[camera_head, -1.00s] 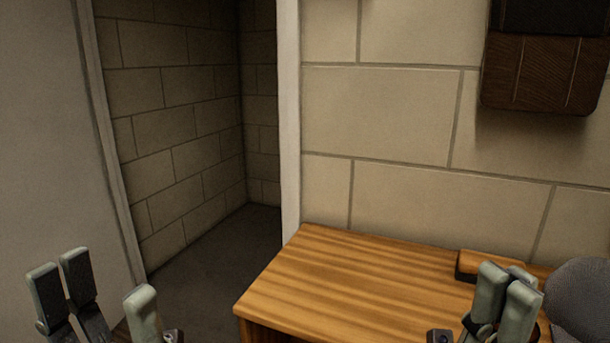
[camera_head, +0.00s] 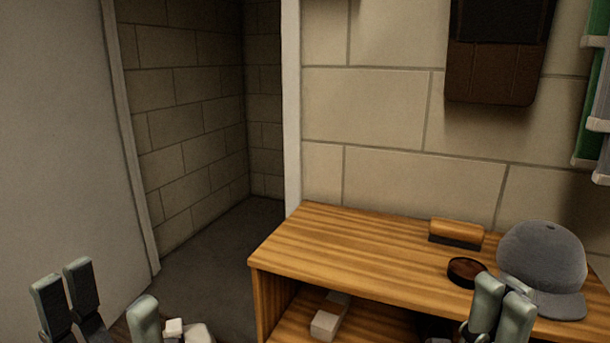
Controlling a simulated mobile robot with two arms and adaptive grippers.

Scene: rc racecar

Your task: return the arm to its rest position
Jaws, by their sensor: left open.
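My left gripper (camera_head: 106,290) is at the bottom left, with grey-green fingertips spread wide apart. It is open, and no object shows between its fingers. My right gripper (camera_head: 502,292) is at the bottom right, in front of the wooden shelf unit. Its fingertips are close together, and I see nothing held between them. The lower parts of both grippers are cut off by the bottom edge of the view.
A wooden shelf unit (camera_head: 345,235) stands against the block wall. On top are a wood-handled brush (camera_head: 457,232), a small round dark dish (camera_head: 465,272) and a grey cap (camera_head: 540,255). A whitish block (camera_head: 327,318) lies on the lower shelf. Open floor (camera_head: 225,235) lies left.

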